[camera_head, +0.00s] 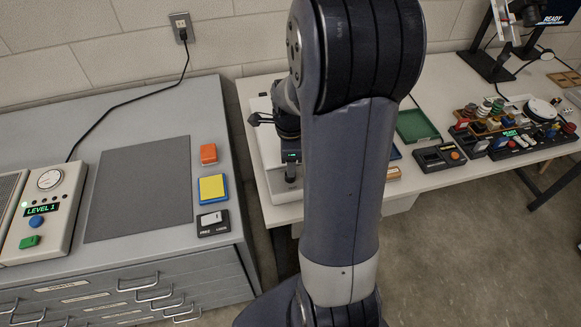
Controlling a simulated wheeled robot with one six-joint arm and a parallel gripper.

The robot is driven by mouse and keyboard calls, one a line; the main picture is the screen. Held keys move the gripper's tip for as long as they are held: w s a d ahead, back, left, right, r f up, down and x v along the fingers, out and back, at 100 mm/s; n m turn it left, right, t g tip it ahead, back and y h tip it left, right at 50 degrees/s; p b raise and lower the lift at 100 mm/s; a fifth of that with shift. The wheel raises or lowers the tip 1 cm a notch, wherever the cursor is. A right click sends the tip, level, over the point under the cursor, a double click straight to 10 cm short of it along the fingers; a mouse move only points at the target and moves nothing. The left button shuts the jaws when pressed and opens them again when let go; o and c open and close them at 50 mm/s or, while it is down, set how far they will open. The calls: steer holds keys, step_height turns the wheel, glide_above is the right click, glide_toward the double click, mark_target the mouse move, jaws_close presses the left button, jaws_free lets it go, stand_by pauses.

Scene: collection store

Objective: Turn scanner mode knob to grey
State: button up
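No knob that I can identify as the scanner mode knob shows clearly. A white machine (273,183), possibly the scanner, stands at the near left end of the white table, largely hidden behind my arm. My arm rises through the middle of the view and bends down beyond the elbow. My gripper (290,172) appears to be low over the white machine, small and dark. Whether its fingers are open or touch anything cannot be made out. A small green-lit display (292,157) shows there.
A grey drawer cabinet (140,265) at left bears a dial box (48,205) reading LEVEL 1, a dark mat (140,188) and several small blocks. The white table (440,90) holds a green tray (415,125), a dark control box (440,157) and crowded knobs at right.

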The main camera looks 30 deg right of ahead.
step_height(320, 180, up, 5)
steer(key=shift+s+a+f, duration=0.1)
stand_by(0.4)
steer(key=f, duration=1)
steer(key=shift+w+f, duration=0.25)
steer(key=shift+f, duration=0.15)
